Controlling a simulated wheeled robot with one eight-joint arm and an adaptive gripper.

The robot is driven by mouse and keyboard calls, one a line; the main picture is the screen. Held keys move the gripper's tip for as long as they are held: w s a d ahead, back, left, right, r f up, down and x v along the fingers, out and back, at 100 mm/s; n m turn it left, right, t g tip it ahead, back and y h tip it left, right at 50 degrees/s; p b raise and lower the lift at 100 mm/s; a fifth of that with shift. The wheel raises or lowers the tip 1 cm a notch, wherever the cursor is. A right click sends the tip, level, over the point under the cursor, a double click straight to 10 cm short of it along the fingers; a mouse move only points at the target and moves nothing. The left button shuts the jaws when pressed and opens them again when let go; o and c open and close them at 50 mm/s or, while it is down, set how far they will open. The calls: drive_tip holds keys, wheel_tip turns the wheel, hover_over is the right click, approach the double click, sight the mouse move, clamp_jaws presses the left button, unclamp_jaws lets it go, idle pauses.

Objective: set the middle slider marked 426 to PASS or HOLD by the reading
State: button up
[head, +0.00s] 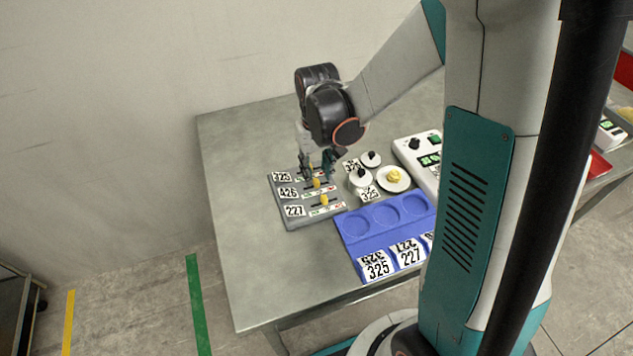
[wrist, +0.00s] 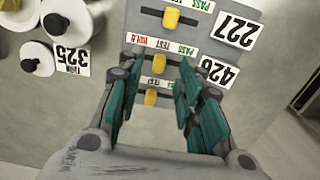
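The grey slider panel (head: 280,178) lies on the table with three yellow knobs in a row of slots, labelled 325, 426 and 227. In the wrist view the 426 plate (wrist: 218,70) is beside the middle slot. Its yellow knob (wrist: 159,63) sits near the middle, by TEST, with red HOLD to the left and green PASS to the right. My gripper (wrist: 155,98) is open above the panel. Its fingers flank the yellow knob of the nearest slot (wrist: 151,97); the middle knob lies just past it. In the head view my gripper (head: 318,167) hides part of the panel.
A white box (head: 415,152) with green displays stands right of the panel; its digits are unreadable. White discs with black knobs (head: 371,158), a dish with a yellow piece (head: 394,178) and a blue tray (head: 350,232) lie nearby. The table's front left is clear.

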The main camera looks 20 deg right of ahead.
sight(317, 182)
drive_tip(key=shift+f+b, duration=0.5)
drive_tip(key=shift+f, duration=1.45)
drive_tip(key=shift+c, duration=0.5)
clamp_jaws()
